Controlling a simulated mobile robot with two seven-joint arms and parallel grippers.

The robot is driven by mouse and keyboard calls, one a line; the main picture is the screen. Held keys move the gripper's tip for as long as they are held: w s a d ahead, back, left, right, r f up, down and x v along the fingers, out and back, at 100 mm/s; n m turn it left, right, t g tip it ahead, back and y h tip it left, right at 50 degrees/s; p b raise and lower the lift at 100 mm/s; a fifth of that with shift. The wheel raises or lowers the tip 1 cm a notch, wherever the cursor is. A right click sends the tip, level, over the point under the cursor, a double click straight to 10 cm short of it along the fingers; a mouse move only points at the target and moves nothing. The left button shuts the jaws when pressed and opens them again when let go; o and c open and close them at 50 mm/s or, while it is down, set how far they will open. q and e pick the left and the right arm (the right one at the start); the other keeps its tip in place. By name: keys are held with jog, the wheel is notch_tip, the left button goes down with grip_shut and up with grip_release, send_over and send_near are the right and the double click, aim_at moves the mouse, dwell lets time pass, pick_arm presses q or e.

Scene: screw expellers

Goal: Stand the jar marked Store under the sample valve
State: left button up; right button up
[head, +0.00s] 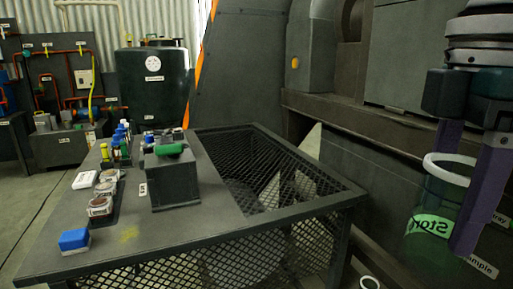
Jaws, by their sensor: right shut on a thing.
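The jar marked Store (450,188) is at the right of the head view. It has a white rim on top, a dark green see-through body and a bright green label whose word reads upside down in the picture. My right gripper (462,205) comes down from the top right, its purple fingers shut on the jar. One finger covers the jar's right side. A white label ending in "ample" (482,266) shows below and right of the jar. I cannot make out the sample valve itself. My left gripper is not in view.
A dark bench (130,235) with a mesh-covered opening (250,165) fills the middle. It carries a dark box (172,185), small pots and a blue block (74,239). A white-rimmed round vessel (370,283) shows at the bottom edge. Large dark machinery (350,120) stands behind.

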jog(key=s+r+m+p, duration=0.3)
jog(key=r+m+p, duration=0.2)
jog(key=r+p, duration=1.4)
jog(key=s+r+m+p, duration=0.3)
jog(key=r+m+p, duration=0.2)
jog(key=r+p, duration=1.4)
jog(key=s+a+r+m+p, duration=0.1)
jog(key=s+r+m+p, duration=0.2)
jog(key=r+p, duration=1.7)
notch_tip(320, 180, up, 6)
jog(key=shift+s+r+m, duration=0.1)
jog(key=shift+s+m, duration=0.25)
jog(key=shift+m, duration=0.75)
